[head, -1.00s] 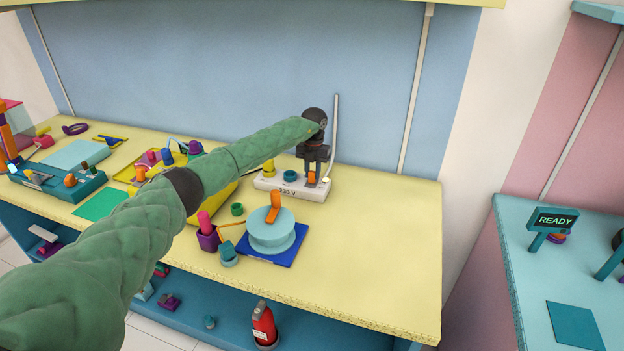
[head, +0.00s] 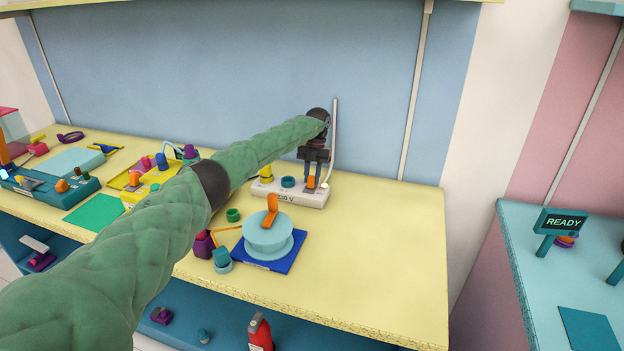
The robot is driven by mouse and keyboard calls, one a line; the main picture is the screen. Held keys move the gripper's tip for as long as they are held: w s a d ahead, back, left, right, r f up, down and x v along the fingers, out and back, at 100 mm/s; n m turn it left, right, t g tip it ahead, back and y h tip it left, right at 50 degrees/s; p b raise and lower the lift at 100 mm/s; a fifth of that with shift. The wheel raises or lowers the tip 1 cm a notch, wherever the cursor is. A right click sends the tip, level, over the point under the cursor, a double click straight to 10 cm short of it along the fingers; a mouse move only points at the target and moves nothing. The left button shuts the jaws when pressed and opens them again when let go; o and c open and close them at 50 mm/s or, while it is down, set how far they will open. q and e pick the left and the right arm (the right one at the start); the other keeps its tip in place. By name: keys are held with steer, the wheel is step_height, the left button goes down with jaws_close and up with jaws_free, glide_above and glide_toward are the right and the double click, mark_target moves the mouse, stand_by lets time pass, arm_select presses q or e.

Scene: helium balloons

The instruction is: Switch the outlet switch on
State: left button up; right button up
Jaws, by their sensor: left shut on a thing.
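A white outlet strip (head: 289,197) marked with a voltage label lies near the back of the yellow workbench. It carries a yellow plug-like piece (head: 265,171) at its left, a teal round piece (head: 288,181) in the middle and a small orange switch (head: 310,183) toward its right end. My left gripper (head: 312,178) points down over that right end, its dark fingers shut on the orange switch, partly hiding it. I cannot tell which way the switch is set. My right gripper is not in view.
A pale teal spool-like device (head: 269,237) with an orange arm stands on a blue mat in front of the strip. A thin white upright rod (head: 334,140) stands just behind the gripper. The bench's right part is clear. A teal table with a READY sign (head: 562,222) is at right.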

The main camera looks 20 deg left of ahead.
arm_select(q)
steer(key=shift+r, duration=0.1)
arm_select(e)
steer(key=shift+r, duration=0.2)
arm_select(q)
steer(key=o, duration=1)
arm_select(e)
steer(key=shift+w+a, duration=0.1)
arm_select(q)
steer(key=shift+w, duration=0.1)
steer(key=shift+r, duration=0.15)
steer(key=shift+b+v, duration=1.55)
steer(key=shift+v, duration=2.1)
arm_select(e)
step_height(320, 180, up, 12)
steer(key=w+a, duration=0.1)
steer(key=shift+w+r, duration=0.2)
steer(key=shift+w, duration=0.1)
arm_select(q)
steer(key=shift+w, duration=0.1)
